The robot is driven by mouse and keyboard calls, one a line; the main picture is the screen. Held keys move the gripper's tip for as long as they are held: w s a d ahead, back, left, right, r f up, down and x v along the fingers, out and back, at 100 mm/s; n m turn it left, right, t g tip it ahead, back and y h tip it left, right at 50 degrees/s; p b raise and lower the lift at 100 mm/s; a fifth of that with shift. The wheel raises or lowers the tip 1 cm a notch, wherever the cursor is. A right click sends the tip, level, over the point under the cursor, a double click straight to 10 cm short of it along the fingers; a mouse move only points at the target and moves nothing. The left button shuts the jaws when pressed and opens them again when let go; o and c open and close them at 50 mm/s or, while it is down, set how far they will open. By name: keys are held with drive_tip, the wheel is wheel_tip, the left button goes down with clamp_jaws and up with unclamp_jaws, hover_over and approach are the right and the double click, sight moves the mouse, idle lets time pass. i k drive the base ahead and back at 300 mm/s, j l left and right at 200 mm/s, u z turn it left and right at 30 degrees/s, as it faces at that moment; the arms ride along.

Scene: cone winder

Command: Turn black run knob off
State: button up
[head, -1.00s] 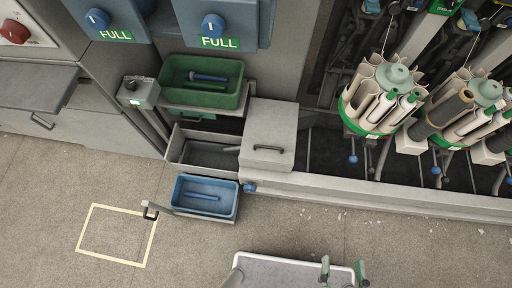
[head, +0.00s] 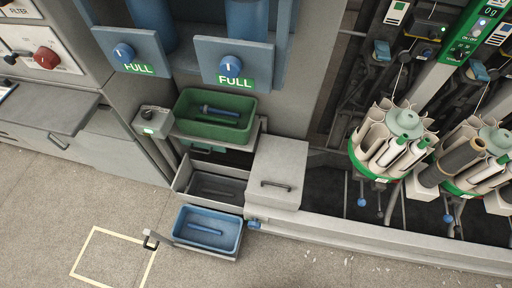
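My gripper is in neither picture of the head view. Several dark knobs show, and I cannot tell from labels which is the run knob. A small black knob (head: 10,58) sits at the left edge on a white panel, beside a red knob (head: 46,57). A dark button or knob (head: 149,113) sits on top of a small grey box (head: 157,123) with a lit green-white label. A dark knob (head: 461,52) sits on a green panel (head: 468,42) at the upper right, near small white lettering too small to read surely.
Blue knobs with FULL labels (head: 231,83) are at the top. Below are a green bin (head: 215,131), a grey open drawer (head: 182,182) and a blue bin (head: 190,238). A grey box (head: 275,160) and cone carriers (head: 403,121) stand to the right.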

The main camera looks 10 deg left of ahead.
sight(146, 114)
drive_tip(key=u, duration=1.3)
